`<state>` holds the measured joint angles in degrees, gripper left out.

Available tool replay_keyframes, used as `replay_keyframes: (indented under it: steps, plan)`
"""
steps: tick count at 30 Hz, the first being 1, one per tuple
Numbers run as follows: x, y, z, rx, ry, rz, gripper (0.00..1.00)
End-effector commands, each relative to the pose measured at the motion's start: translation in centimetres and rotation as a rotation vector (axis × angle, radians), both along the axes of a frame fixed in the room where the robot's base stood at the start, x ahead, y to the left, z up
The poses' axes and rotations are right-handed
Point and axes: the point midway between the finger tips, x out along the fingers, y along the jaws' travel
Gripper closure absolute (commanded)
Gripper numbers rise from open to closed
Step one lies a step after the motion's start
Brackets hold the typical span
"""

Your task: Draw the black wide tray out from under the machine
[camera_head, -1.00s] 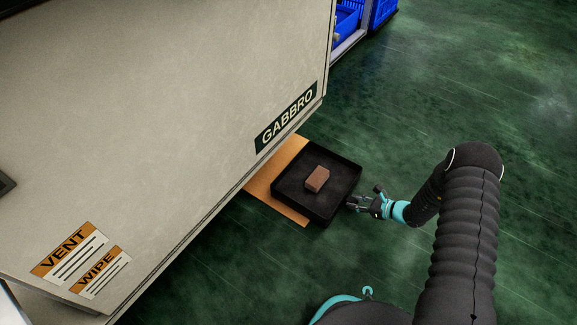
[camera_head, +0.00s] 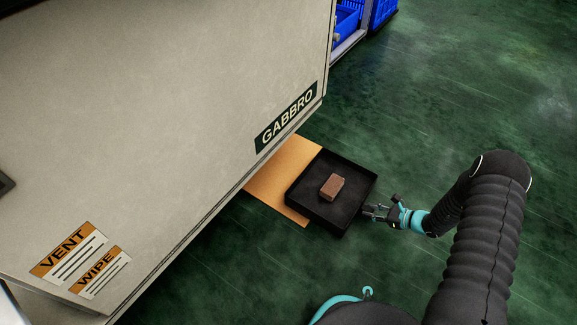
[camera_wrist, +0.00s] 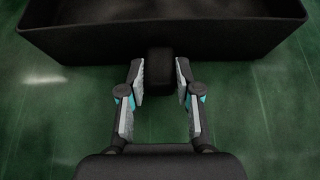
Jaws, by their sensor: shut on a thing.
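The black wide tray (camera_head: 325,212) lies on the floor beside the machine (camera_head: 170,120), clear of its lower edge in the head view. A brown block (camera_head: 333,187) rests inside it. My gripper (camera_head: 372,211) is at the tray's right side, shut on the tray's handle. In the wrist view, the fingers (camera_wrist: 160,82) stand on both sides of the dark handle (camera_wrist: 160,62), which sticks out from the tray's near wall (camera_wrist: 220,46).
An orange mat (camera_head: 275,184) lies on the floor between the machine and the tray, partly under the tray. Blue bins (camera_head: 382,12) stand on a rack at the top. The green floor (camera_head: 440,110) to the right is open.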

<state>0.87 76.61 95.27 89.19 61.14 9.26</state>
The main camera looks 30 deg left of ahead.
Motion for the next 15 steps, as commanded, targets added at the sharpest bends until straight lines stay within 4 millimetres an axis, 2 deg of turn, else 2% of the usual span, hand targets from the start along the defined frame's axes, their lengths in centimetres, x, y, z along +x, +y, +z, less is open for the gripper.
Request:
replay_keyframes:
  steps: [15]
  plan:
    - [-0.2,-3.3,0.0,0.001,-0.001,-0.001,1.00]
